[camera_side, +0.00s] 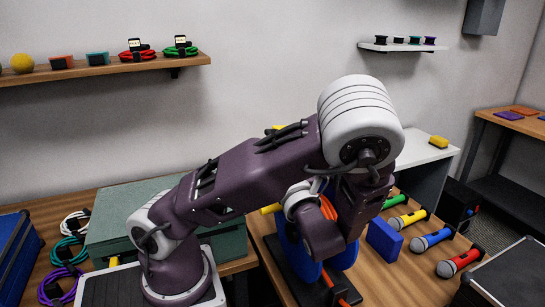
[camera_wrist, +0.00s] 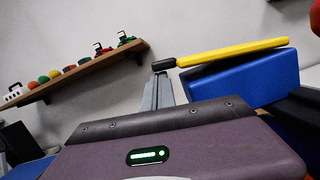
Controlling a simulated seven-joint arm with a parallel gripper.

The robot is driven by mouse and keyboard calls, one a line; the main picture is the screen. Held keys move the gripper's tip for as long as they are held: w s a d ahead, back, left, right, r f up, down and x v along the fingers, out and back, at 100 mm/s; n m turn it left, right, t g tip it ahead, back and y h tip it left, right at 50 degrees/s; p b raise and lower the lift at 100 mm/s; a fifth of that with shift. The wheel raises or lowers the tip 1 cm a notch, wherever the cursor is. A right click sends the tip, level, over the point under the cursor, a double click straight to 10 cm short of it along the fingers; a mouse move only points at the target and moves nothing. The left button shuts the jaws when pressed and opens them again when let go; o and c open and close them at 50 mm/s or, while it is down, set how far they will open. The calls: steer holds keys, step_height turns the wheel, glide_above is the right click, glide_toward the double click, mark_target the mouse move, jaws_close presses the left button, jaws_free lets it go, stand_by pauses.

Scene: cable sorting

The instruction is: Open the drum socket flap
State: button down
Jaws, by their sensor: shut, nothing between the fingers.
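The cable drum has blue discs (camera_side: 291,248) and orange cable (camera_side: 328,208), and stands on a dark base. My arm covers much of it in the side view. I cannot make out the socket flap in either view. In the wrist view, my gripper (camera_wrist: 162,80) shows as narrow grey fingers, shut and empty, rising behind my purple wrist housing. A yellow bar (camera_wrist: 235,51) with a black end lies just above and to the right of them; I cannot tell whether they touch. A blue boxy part (camera_wrist: 245,80) is below the bar. My fingers are hidden in the side view.
Several microphones (camera_side: 431,239) lie right of the drum, beside a blue block (camera_side: 384,240). A green case (camera_side: 130,212) and coiled cables (camera_side: 63,285) are on the left. A wall shelf (camera_side: 105,69) runs behind. A black case (camera_side: 515,275) sits at front right.

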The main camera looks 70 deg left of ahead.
steer(key=w+r+m+t, duration=0.1)
steer(key=r+m, duration=0.2)
steer(key=w+r+m+t+h, duration=0.1)
steer(key=r+m, duration=0.2)
steer(key=w+r+m+t, duration=0.1)
steer(key=r+m, duration=0.2)
steer(key=r, duration=0.1)
steer(key=shift+w+m, duration=0.2)
steer(key=shift+m, duration=0.2)
steer(key=w+r+m+h, duration=0.1)
steer(key=w+r+m, duration=0.4)
steer(key=w, duration=0.6)
steer(key=shift+w+r+m+t+h, duration=0.15)
steer(key=shift+w+m+t+h, duration=0.2)
steer(key=shift+m, duration=0.25)
